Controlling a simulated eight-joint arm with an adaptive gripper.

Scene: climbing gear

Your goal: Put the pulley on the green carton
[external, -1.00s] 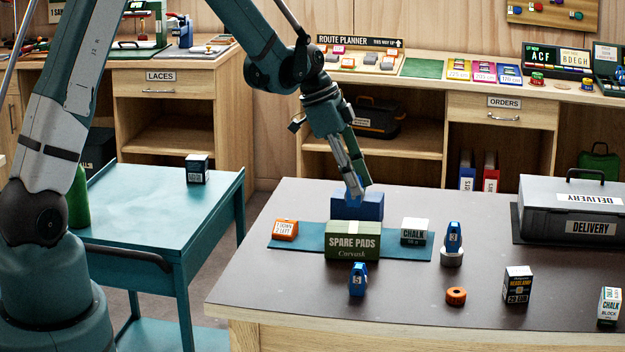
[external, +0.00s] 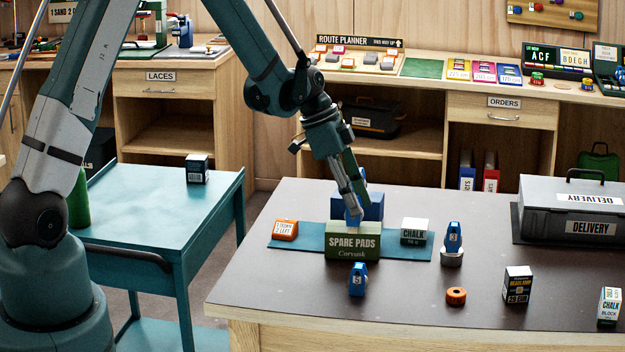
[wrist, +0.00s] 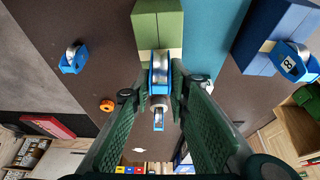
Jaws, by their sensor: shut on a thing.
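My gripper (external: 355,206) is shut on a blue pulley (external: 353,217) with a silver wheel. The held pulley also shows between the green fingers in the wrist view (wrist: 159,74). The carton lies at the top middle of the wrist view (wrist: 158,22). Another blue pulley (external: 357,279) stands in front of the carton, and a third (external: 453,237) is on a grey-white roll to the right.
The blue box (external: 373,208) stands just behind the green carton. An orange box (external: 285,230) and a chalk box (external: 414,231) flank the carton on a teal mat (external: 308,242). An orange ring (external: 456,296) and headlamp box (external: 518,285) stand at front right.

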